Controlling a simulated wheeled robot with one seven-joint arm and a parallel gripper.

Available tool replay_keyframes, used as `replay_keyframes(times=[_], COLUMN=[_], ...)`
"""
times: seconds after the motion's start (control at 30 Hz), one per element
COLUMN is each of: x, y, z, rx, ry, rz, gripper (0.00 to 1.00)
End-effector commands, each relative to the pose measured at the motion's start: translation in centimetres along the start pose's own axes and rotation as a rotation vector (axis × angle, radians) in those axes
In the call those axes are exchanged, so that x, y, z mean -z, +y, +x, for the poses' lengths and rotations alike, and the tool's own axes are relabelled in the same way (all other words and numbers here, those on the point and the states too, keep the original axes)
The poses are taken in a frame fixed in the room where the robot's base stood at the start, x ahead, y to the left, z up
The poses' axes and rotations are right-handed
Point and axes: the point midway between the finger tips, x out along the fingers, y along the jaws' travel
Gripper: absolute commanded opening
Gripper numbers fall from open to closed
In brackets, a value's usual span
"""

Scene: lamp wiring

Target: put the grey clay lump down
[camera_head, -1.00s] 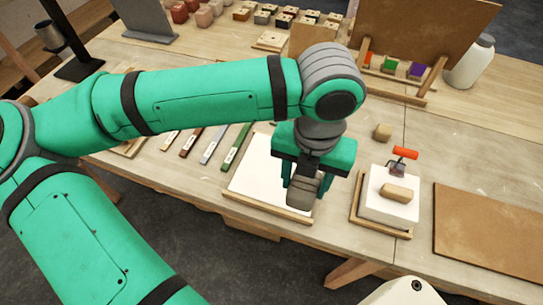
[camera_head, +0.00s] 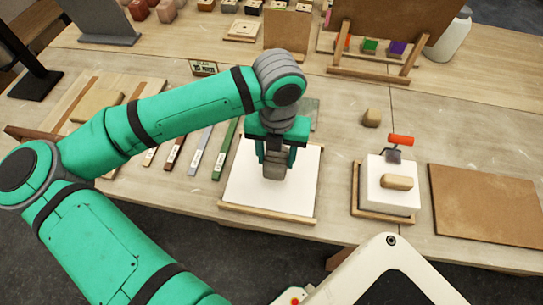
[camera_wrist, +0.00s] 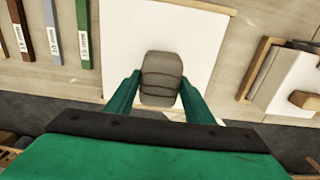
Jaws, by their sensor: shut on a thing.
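My gripper (camera_head: 274,160) is shut on the grey clay lump (camera_head: 273,172). It is over the white board (camera_head: 246,193) with a wooden front edge, near the middle of the table. In the wrist view the lump (camera_wrist: 161,76) sits between the two green fingers (camera_wrist: 160,98), with the white board (camera_wrist: 125,42) behind it. I cannot tell whether the lump's underside touches the board.
A brown board (camera_head: 485,215) lies farther right. Coloured strips (camera_head: 224,152) lie left of the white board. A small tan lump (camera_head: 371,117) lies behind.

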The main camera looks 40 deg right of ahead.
Motion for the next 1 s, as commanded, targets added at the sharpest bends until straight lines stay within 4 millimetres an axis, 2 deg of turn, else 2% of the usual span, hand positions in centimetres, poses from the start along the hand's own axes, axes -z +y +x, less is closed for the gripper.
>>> replay_keyframes(times=[0.4, 0.8, 0.83, 0.9, 1.0], x=[-0.3, -0.3, -0.3, -0.3, -0.3], y=[0.3, 0.5, 0.5, 0.5, 0.5], z=[3.9, 4.3, 4.4, 4.3, 4.3], rx=[0.001, -0.001, -0.001, -0.001, -0.001], ry=[-0.001, -0.001, -0.001, -0.001, -0.001], rz=[-0.005, -0.007, -0.007, -0.007, -0.007], gripper=[0.03, 0.03, 0.51, 0.67, 0.67])
